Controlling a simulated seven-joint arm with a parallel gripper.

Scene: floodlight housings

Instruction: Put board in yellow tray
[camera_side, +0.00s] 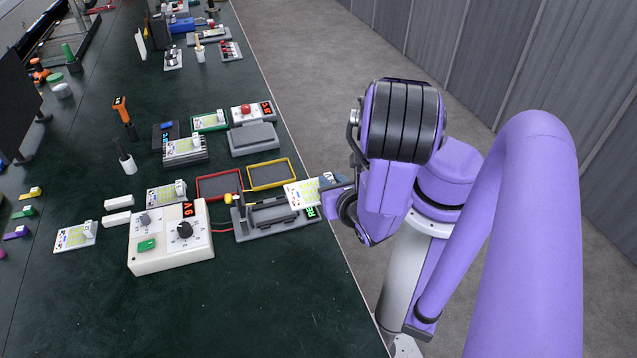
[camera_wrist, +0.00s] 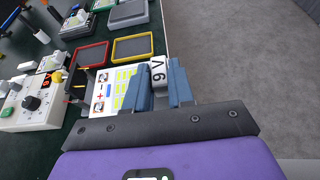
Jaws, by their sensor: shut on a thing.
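My gripper (camera_side: 336,190) is shut on a white board (camera_side: 301,193) with yellow patches. In the wrist view, the blue-grey fingers (camera_wrist: 158,88) close on a white block marked with a 6 or 9 and a V at the board's (camera_wrist: 112,88) right end. The board is held over the right part of a grey fixture (camera_side: 262,217); I cannot tell whether it touches it. The yellow tray (camera_side: 272,175), a yellow rim around a dark floor, lies just behind the board and looks empty. It also shows in the wrist view (camera_wrist: 133,48).
An empty red tray (camera_side: 219,186) lies left of the yellow one. A white power box (camera_side: 170,238) with a black knob stands left of the fixture. A grey block (camera_side: 254,138) stands behind the trays. Other boards, such as one (camera_side: 76,236) at far left, lie around. The front table is clear.

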